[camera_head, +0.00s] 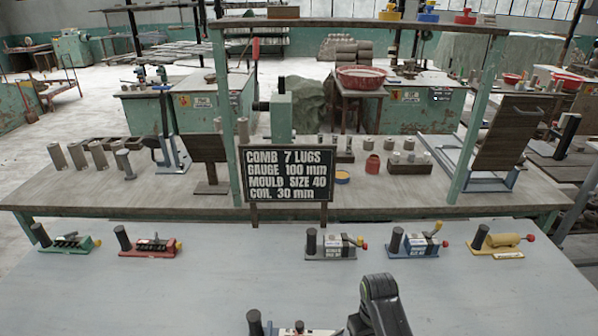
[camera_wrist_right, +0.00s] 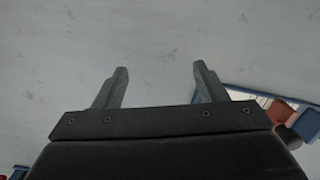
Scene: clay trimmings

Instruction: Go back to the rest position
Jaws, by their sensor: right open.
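My right gripper (camera_wrist_right: 160,82) is open and empty in the right wrist view. Its two fingers stand apart over the bare pale table top (camera_wrist_right: 150,35). A dark part of my own arm rises at the bottom of the head view, right of centre; the fingers cannot be made out there. My left gripper is not in view.
Small tools stand on the pale table (camera_head: 200,290): a green one (camera_head: 68,244), a red one (camera_head: 152,247), a grey one (camera_head: 336,247), a blue one (camera_head: 416,244) and a yellow one (camera_head: 500,244). Another (camera_head: 290,330) is cut off at the bottom. A sign (camera_head: 287,173) stands behind.

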